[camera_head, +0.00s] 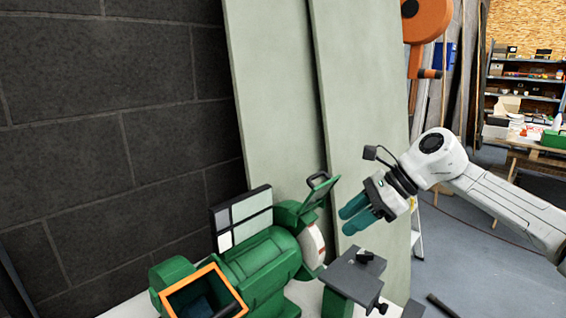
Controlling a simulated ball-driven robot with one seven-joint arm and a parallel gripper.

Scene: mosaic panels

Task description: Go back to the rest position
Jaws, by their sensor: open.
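My gripper (355,214) is at the end of my white arm, which reaches in from the right. Its teal fingers point left and down, apart from each other, with nothing seen between them. It hangs above and to the right of the green bench machine, close to the machine's raised green guard (322,189). A mosaic panel (243,218) of grey, white and pale green squares in a dark frame stands tilted behind the machine. The gripper is well to the right of this panel.
The green machine (262,264) and its dark work rest (352,276) stand on a white surface (135,308). An orange-rimmed open box (204,292) is at the front. Pale boards (277,95) lean against a dark block wall (110,140).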

